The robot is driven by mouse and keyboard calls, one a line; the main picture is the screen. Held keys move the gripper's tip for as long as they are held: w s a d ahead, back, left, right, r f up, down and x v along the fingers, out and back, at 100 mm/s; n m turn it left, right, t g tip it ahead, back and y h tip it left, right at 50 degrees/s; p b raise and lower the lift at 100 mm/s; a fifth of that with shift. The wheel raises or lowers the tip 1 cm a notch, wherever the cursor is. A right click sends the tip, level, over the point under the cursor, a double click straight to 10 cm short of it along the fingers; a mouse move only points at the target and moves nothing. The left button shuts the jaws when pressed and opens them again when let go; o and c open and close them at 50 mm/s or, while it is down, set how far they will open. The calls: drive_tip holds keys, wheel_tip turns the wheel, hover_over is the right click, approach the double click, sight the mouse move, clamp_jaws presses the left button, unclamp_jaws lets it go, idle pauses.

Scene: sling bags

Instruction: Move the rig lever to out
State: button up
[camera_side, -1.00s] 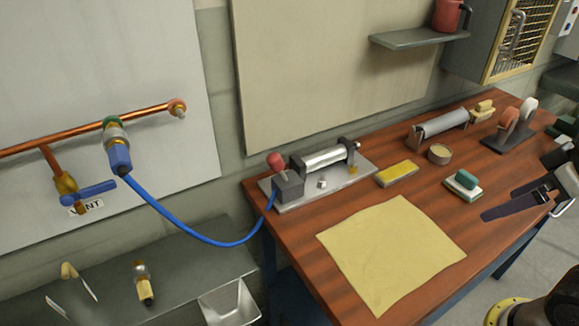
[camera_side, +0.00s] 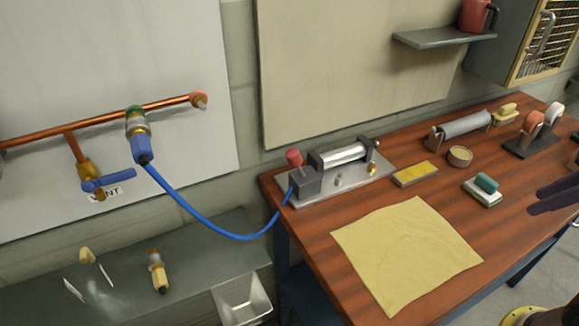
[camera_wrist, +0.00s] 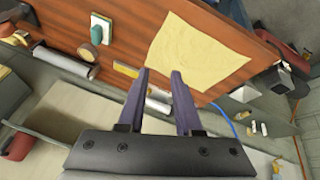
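The rig (camera_side: 345,183) is a grey plate on the back left of the wooden bench, carrying a silver cylinder (camera_side: 340,154) and a dark grey block (camera_side: 306,181). A red knob (camera_side: 294,157), apparently the lever's handle, stands up at the block and leans slightly left. I see no "out" marking. My gripper (camera_side: 562,194) is at the right edge of the side view, far from the rig and partly cut off. In the wrist view my gripper (camera_wrist: 161,75) is open and empty, with the silver cylinder (camera_wrist: 157,103) visible beyond, between the fingers. The knob is not discernible there.
A blue hose (camera_side: 210,226) runs from the block to a wall coupling (camera_side: 138,135). A blue valve handle (camera_side: 108,181) sits by a partly covered label. A yellow cloth (camera_side: 407,255) lies in front of the rig. A yellow block (camera_side: 415,174) and green-topped brush (camera_side: 485,188) lie rightward.

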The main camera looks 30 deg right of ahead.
drive_tip(key=w+r+n, duration=0.1)
drive_tip(key=w+d+r+n+h, duration=0.1)
drive_tip(key=r+n, duration=0.1)
drive_tip(key=w+d+r+n, duration=0.1)
drive_tip(key=shift+w+d+r+n+g, duration=0.2)
drive_tip(key=shift+w+r+n+g, duration=0.1)
drive_tip(key=shift+r+g, duration=0.1)
clamp_jaws()
drive_tip(key=w+a+r+n+h, duration=0.35)
drive_tip(key=w+n, duration=0.25)
drive_tip(key=w, duration=0.4)
drive_tip(key=w+a+r+n+h, duration=0.2)
drive_tip(key=w+a+n, duration=0.3)
drive_tip(key=w+n, duration=0.3)
drive_tip(key=w+a+f+n+h, duration=0.1)
drive_tip(key=w+a+f+n, duration=0.15)
drive_tip(key=w+a, duration=0.5)
drive_tip(key=s+a+f+n+t, duration=0.1)
drive_tip(key=a+f+n, duration=0.1)
drive_tip(key=a+f, duration=0.2)
drive_tip(key=s+a+f+n+t, duration=0.1)
drive_tip(key=a+f, duration=0.4)
drive_tip(key=a, duration=0.6)
drive_tip(key=s+a+f+n+t, duration=0.1)
drive_tip(key=s+a+f+n, duration=0.1)
drive_tip(key=a+f, duration=0.2)
drive_tip(key=a, duration=0.3)
drive_tip(key=shift+s+a+f+n, duration=0.25)
drive_tip(key=shift+a+f+n, duration=0.05)
drive_tip(key=shift+n, duration=0.05)
